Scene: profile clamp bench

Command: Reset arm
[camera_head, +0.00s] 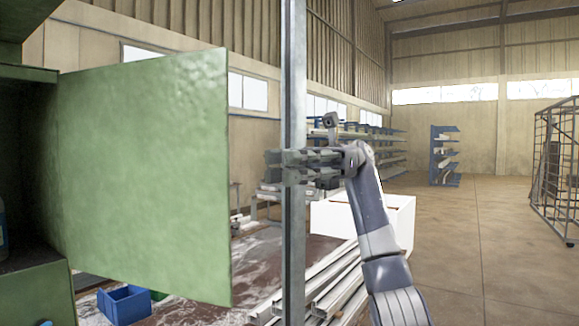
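My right gripper (276,172) is in the middle of the head view, at the end of my grey arm that rises from the lower right. It points left at the height of the upright metal profile (293,90). Its two dark fingers lie one above the other with a gap between them, so it looks open. The fingers overlap the profile in the picture, with their tips showing left of it. I cannot tell whether they touch it. Nothing is seen held. My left gripper is not in view.
A green cabinet door (140,180) stands open at the left, close to the profile. Below are a blue bin (124,304), loose profiles (325,285) and a white box (400,215). Shelving (443,155) and a wire cage (556,165) stand farther back. The floor at right is clear.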

